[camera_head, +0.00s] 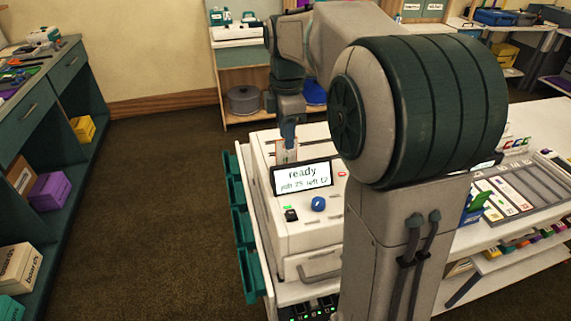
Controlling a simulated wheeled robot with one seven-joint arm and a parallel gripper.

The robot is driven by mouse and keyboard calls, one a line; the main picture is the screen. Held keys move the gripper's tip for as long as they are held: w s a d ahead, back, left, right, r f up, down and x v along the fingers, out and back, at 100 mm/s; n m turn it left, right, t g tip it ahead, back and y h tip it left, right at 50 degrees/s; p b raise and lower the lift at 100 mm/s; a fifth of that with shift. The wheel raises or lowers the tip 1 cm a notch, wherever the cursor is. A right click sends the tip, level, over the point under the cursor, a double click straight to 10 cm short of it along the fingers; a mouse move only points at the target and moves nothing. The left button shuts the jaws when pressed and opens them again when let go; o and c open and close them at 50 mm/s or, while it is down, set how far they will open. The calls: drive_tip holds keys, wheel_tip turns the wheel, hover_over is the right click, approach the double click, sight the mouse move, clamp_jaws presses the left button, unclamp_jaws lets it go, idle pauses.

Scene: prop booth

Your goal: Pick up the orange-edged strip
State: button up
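My gripper (288,148) points down at the back left of a white machine (308,240) on the table. Its fingertips are small and partly merge with the pale machine top, so I cannot tell whether they are open or shut or hold anything. My own arm hides the machine's right side and part of the table.
A slotted tray (520,190) with pale cards lies on the table at right. Green bins (243,228) hang along the table's left side. A dark green shelf unit (55,110) stands at left. A low cabinet (243,82) stands behind. The brown floor between is clear.

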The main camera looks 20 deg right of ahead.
drive_tip(key=f, duration=0.5)
drive_tip(key=shift+s+a, duration=0.1)
drive_tip(key=shift+s, duration=0.1)
drive_tip(key=shift+c, duration=0.3)
clamp_jaws()
wheel_tip(320, 180, up, 10)
drive_tip(key=shift+r, duration=0.1)
